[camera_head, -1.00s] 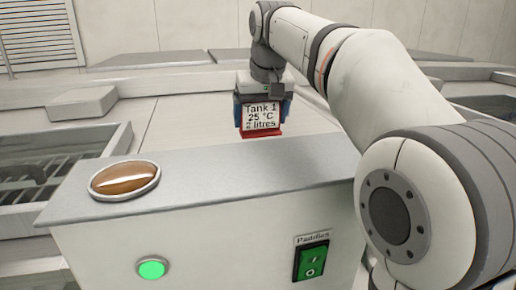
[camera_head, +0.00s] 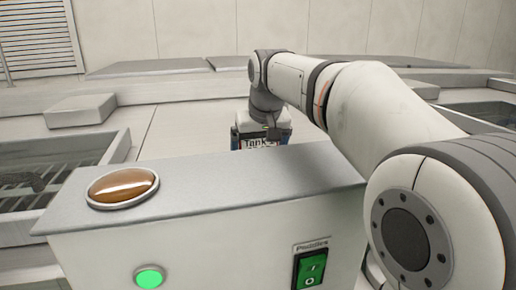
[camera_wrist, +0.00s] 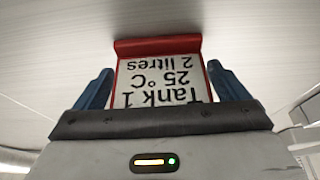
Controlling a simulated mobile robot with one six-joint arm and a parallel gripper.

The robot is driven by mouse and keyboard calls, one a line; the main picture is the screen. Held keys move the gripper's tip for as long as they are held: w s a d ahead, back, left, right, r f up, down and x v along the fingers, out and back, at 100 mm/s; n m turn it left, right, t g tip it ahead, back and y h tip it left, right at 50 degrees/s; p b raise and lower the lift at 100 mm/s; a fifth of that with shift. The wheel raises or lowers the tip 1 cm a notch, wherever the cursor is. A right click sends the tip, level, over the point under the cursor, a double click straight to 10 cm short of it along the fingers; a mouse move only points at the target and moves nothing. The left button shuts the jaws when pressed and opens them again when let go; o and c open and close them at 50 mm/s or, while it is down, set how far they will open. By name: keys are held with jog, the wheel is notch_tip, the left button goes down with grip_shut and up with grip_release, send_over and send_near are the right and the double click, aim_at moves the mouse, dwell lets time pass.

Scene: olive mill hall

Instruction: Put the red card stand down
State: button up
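The red card stand (camera_wrist: 158,45) holds a white card (camera_wrist: 160,72) reading "Tank 1, 25 °C, 2 litres", upside down in the wrist view. The blue fingers of my gripper (camera_wrist: 158,90) lie along both sides of the stand, shut on it. In the head view, my gripper (camera_head: 262,138) is behind the grey-topped cabinet (camera_head: 205,185), and only the top line of the card (camera_head: 258,143) shows there. The cabinet edge hides the red base, so I cannot tell in that view whether it touches a surface.
An amber dome (camera_head: 122,186) sits on the cabinet top. The cabinet front has a lit green button (camera_head: 149,277) and a green paddles switch (camera_head: 310,268). A grated trough (camera_head: 60,165) lies at the left, and a pale block (camera_head: 88,111) stands behind it.

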jog(key=shift+o, duration=0.4)
jog(key=shift+r, duration=0.4)
jog(key=v, duration=1.1)
jog(key=shift+r, duration=0.25)
jog(key=shift+s+d, duration=0.1)
